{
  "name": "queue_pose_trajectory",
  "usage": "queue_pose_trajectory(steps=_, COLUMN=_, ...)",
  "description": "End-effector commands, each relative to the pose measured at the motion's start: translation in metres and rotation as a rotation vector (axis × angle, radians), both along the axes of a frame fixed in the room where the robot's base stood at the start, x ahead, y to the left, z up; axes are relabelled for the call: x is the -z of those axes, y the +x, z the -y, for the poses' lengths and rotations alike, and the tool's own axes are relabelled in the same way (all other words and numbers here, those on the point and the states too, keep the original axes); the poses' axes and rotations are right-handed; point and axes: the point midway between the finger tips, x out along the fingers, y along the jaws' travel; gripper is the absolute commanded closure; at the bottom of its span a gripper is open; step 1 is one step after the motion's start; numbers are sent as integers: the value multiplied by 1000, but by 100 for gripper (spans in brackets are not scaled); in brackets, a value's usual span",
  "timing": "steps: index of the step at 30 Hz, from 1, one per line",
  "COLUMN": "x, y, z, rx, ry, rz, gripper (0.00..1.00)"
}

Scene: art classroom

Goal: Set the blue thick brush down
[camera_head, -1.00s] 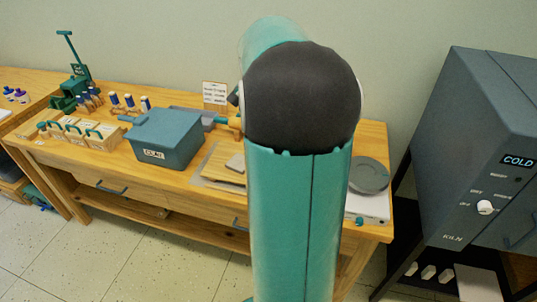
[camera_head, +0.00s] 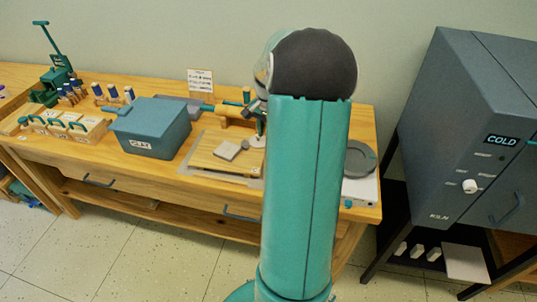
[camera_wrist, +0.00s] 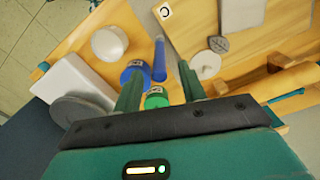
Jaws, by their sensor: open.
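My gripper (camera_wrist: 160,72) is open in the wrist view, with its two teal fingers apart. A blue stick-like thing (camera_wrist: 159,57), apparently the blue thick brush, shows between and beyond the fingertips, over the wooden tabletop; I cannot tell whether it touches a finger. A blue labelled jar (camera_wrist: 134,71) is beside the left finger, and a green-topped jar (camera_wrist: 157,99) is between the fingers, nearer the palm. In the head view my arm hides the gripper's fingers and the brush.
The wooden table (camera_head: 225,195) carries a grey-blue CLAY box (camera_head: 152,128), a board (camera_head: 222,160), and a grey disc (camera_head: 360,160) on a white base. In the wrist view a white round thing (camera_wrist: 109,43) is left of the brush. The kiln (camera_head: 455,140) stands to the right.

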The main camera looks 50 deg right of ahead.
Motion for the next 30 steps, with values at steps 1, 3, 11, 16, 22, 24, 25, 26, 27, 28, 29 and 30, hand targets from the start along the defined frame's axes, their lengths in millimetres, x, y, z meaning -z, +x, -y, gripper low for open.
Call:
queue_pose_trajectory(steps=1, x=9, y=-1, z=0, rx=1, ry=5, rz=-1, gripper=59)
queue_pose_trajectory(steps=3, x=21, y=0, z=1, rx=1, ry=5, rz=-1, gripper=59)
queue_pose_trajectory(steps=11, x=38, y=-1, z=2, rx=2, ry=1, rz=0, gripper=59)
queue_pose_trajectory(steps=16, x=38, y=-1, z=1, rx=2, ry=0, rz=0, gripper=65)
queue_pose_trajectory(steps=22, x=38, y=0, z=1, rx=2, ry=0, rz=0, gripper=100)
queue_pose_trajectory(steps=24, x=38, y=0, z=1, rx=2, ry=0, rz=0, gripper=100)
queue_pose_trajectory(steps=25, x=38, y=0, z=1, rx=2, ry=0, rz=0, gripper=100)
queue_pose_trajectory(steps=26, x=38, y=0, z=1, rx=2, ry=0, rz=0, gripper=100)
queue_pose_trajectory(steps=27, x=38, y=0, z=1, rx=2, ry=0, rz=0, gripper=100)
queue_pose_trajectory(steps=28, x=38, y=0, z=1, rx=2, ry=0, rz=0, gripper=100)
queue_pose_trajectory(steps=29, x=38, y=0, z=1, rx=2, ry=0, rz=0, gripper=100)
queue_pose_trajectory(steps=30, x=37, y=0, z=1, rx=2, ry=0, rz=0, gripper=100)
